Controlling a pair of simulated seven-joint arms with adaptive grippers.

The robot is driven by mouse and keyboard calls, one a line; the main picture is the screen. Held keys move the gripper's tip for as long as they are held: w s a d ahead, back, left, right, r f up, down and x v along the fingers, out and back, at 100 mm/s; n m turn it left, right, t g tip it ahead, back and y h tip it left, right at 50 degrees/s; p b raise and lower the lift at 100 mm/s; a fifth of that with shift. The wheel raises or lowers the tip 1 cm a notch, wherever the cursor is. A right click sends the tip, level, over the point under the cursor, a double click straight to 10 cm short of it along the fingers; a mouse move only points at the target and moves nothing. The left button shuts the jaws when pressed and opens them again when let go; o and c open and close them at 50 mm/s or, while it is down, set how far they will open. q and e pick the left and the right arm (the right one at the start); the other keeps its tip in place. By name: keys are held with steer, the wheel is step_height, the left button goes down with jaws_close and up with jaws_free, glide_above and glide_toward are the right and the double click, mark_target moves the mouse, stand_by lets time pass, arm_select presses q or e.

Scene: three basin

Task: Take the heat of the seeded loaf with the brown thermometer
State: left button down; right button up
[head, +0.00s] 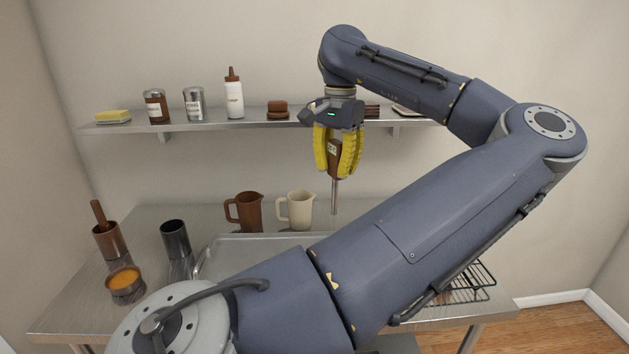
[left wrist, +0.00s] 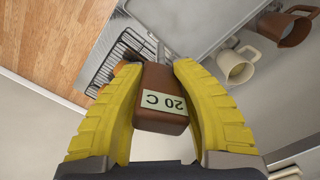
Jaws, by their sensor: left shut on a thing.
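My left gripper (head: 337,170) is shut on the brown thermometer (head: 334,148), with a yellow finger on either side of its body. Its metal probe points straight down and its tip is above the back of the steel table. In the left wrist view the thermometer (left wrist: 162,97) shows a pale display reading 20 C. I cannot make out the seeded loaf for certain. A small brown patch (left wrist: 131,56) shows at the wire rack in the left wrist view, mostly behind the finger and thermometer. In the head view my arm covers that area. My right gripper is not in view.
The wire rack (head: 470,284) is at the table's right. A brown jug (head: 248,212) and a cream jug (head: 300,210) stand near the probe. A tray (head: 255,243) lies partly behind my arm. A wall shelf (head: 205,118) with jars and bottles runs behind the gripper.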

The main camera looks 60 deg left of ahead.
arm_select(q)
steer(key=w+f+m, duration=0.1)
steer(key=w+f, duration=0.1)
steer(key=w, duration=0.7)
steer(key=w+f+m, duration=0.2)
steer(key=w, duration=0.7)
steer(key=w+d+f, duration=0.4)
steer(key=w+d, duration=0.6)
steer(key=w, duration=0.4)
steer(key=shift+w+d+n, duration=0.25)
steer(key=shift+w+n, duration=0.05)
steer(key=shift+w, duration=0.05)
steer(key=shift+f, duration=3)
